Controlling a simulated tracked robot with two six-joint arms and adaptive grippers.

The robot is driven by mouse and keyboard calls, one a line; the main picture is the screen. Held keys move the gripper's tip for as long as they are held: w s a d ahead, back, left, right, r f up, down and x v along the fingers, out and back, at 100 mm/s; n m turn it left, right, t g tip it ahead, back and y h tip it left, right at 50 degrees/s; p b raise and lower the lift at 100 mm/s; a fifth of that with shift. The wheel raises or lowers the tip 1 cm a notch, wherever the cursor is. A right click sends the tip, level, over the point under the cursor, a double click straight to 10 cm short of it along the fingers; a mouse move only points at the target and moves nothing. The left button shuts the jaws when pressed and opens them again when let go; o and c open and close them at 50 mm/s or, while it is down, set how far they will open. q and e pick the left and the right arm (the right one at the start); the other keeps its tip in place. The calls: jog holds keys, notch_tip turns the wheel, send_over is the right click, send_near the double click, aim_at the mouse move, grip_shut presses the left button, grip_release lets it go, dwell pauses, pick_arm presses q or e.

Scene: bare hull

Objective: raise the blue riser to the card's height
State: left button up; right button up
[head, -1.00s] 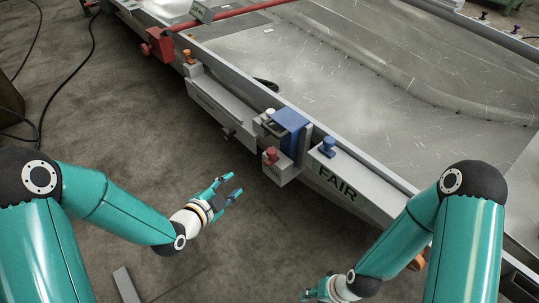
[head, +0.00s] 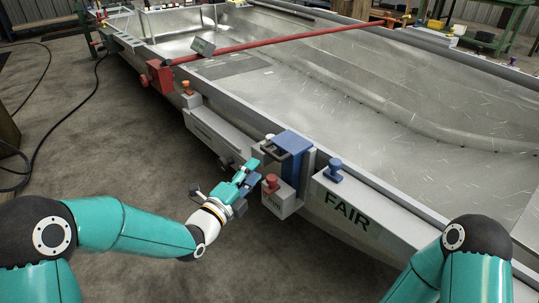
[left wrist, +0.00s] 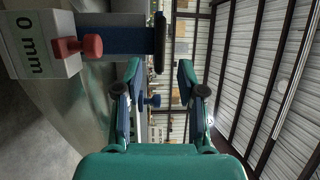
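The blue riser (head: 292,142) sits on the near rim of the hull, with a dark bar-like part (head: 272,151) at its left side. In the left wrist view the blue riser (left wrist: 128,40) is at the top, ending in a black padded edge. My left gripper (head: 254,172) is just left of and below it, apart from it. In the left wrist view my left gripper (left wrist: 158,85) has its fingers spread with nothing between them. My right gripper is out of view.
A pale block with a red knob (head: 271,184) hangs below the riser; it reads "0 mm" in the left wrist view (left wrist: 32,45). A blue knob (head: 334,169) stands on the FAIR block (head: 345,198). A red bar (head: 270,37) crosses the hull from a red clamp (head: 160,78).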

aim_at(269, 151)
pick_arm(q)
jog(key=x, duration=0.8)
jog(key=shift+w+d+b, duration=0.15)
jog(key=shift+d+b, duration=0.05)
jog(key=shift+b, duration=0.15)
grip_shut()
jog(key=shift+f, duration=0.1)
